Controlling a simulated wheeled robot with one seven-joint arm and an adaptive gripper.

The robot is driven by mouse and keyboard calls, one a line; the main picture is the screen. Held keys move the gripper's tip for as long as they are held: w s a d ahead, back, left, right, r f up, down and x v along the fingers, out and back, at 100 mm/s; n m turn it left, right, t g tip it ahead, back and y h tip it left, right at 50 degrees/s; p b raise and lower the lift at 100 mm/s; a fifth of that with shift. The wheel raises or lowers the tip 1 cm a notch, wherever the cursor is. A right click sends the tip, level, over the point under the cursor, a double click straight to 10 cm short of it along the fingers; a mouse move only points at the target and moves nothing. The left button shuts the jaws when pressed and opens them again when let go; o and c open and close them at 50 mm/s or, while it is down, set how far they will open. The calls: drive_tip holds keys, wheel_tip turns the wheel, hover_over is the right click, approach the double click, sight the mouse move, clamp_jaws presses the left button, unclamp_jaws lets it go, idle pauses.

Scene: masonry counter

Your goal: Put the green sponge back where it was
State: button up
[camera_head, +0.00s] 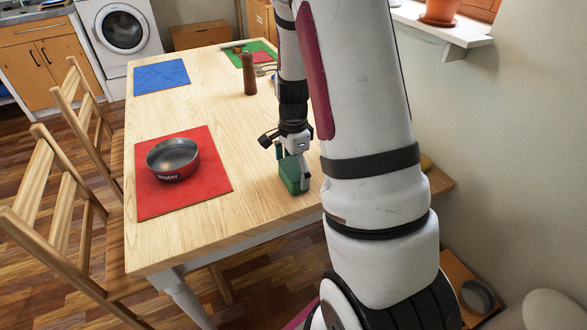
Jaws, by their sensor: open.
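The green sponge (289,177) is on the wooden table (237,203), near the table's front edge and right of the red mat. My gripper (295,172) points down at the sponge, with its fingers around or right beside it. The gripper is open. One finger shows in front of the sponge's right side; the far finger is hard to make out, and I cannot tell whether the fingers touch the sponge.
A brown mill (249,76), blue mat (161,77) and green mat (236,60) are farther back. Chairs (55,185) line the left side. My arm hides the table's right part.

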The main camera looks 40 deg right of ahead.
sight(293, 167)
drive_tip(key=shift+r, duration=0.1)
wheel_tip(293, 167, up, 12)
drive_tip(key=p, duration=0.2)
drive_tip(key=s+a+r+n+t, duration=0.1)
drive_tip(key=s+a+r+n, duration=0.75)
drive_tip(key=a+r, duration=0.3)
drive_tip(key=s+a+r+n+t, duration=0.1)
drive_tip(key=s+a+n, duration=0.7)
drive_tip(key=s+n, duration=0.4)
drive_tip(key=shift+s+a+r+n+t, duration=0.15)
drive_tip(key=shift+s+r+n+t, duration=0.2)
drive_tip(key=shift+s, duration=0.65)
